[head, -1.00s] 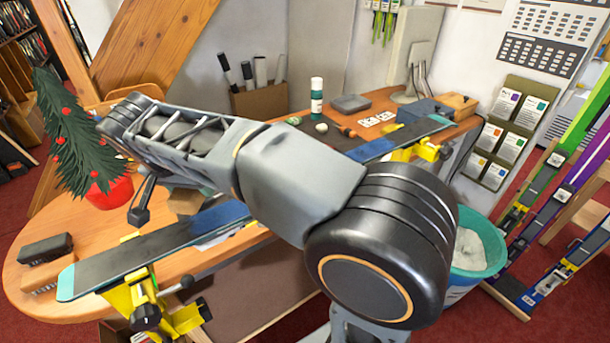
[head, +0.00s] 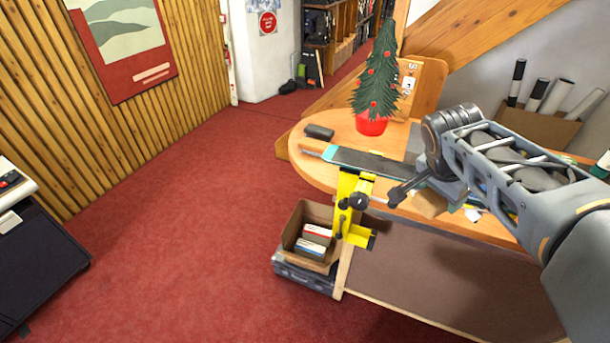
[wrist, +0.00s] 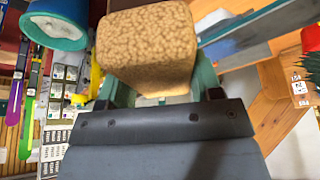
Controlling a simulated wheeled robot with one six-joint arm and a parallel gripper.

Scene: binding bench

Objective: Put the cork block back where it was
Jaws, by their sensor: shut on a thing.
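The cork block (wrist: 148,45) is tan and speckled with rounded edges. It fills the top middle of the wrist view, between the two fingers of my gripper (wrist: 155,88), which is shut on it. In the head view my gripper (head: 440,186) is over the bench, and a tan face of the block (head: 428,204) shows just below it. It is close to the ski; I cannot tell whether it touches anything below. The place where the block was is not identifiable.
A dark ski (head: 375,163) lies along the bench (head: 306,172) on a yellow vise (head: 350,205). A small tree in a red pot (head: 371,123) and a dark brush-like block (head: 319,132) stand behind. A carton (head: 312,222) sits below.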

